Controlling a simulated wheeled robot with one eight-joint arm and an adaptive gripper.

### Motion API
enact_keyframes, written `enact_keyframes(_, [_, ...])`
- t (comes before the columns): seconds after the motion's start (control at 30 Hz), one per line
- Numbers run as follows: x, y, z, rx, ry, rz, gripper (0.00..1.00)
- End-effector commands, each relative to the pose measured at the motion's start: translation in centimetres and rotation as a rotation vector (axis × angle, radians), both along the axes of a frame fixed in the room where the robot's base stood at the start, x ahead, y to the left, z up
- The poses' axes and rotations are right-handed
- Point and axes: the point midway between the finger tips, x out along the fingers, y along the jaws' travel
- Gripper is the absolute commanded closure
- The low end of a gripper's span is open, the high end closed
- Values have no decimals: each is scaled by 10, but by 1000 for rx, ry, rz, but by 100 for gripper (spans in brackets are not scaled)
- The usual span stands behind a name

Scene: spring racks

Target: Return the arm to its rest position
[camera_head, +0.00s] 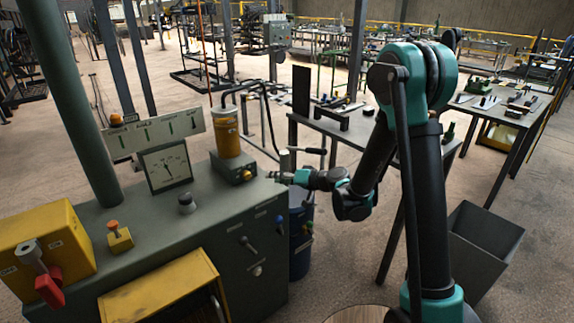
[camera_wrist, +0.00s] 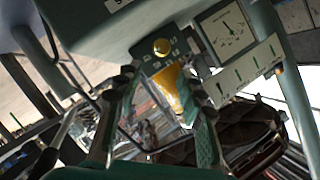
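My arm reaches down from the right in the head view. My gripper (camera_head: 283,177) is at the right end of the green-grey machine (camera_head: 150,235), close to a small box with a yellow knob (camera_head: 247,174). In the wrist view my gripper (camera_wrist: 160,82) has its two fingers spread apart with nothing held between them. The yellow knob (camera_wrist: 162,46) shows just beyond the fingertips, and the yellow cylinder (camera_wrist: 176,90) shows behind the gap. I cannot tell the exact distance from fingertips to knob.
The yellow cylinder (camera_head: 226,131) with a bent pipe stands on the machine behind the knob. A dark blue drum (camera_head: 300,240) stands below my gripper. A dark table (camera_head: 335,130) stands behind my arm, and a grey bin (camera_head: 485,240) stands to the right.

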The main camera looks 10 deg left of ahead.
Motion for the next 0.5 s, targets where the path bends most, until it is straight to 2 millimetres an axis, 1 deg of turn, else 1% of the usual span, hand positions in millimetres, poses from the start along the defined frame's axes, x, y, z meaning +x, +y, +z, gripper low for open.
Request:
enact_keyframes(0.07, [-3, -11, 3, -26, 2, -8, 61])
enact_keyframes(0.17, [-12, -34, 6, -90, 12, -25, 61])
enact_keyframes(0.37, [-40, -102, 7, -272, 54, -82, 61])
enact_keyframes(0.5, [-67, -152, 2, -402, 94, -134, 61])
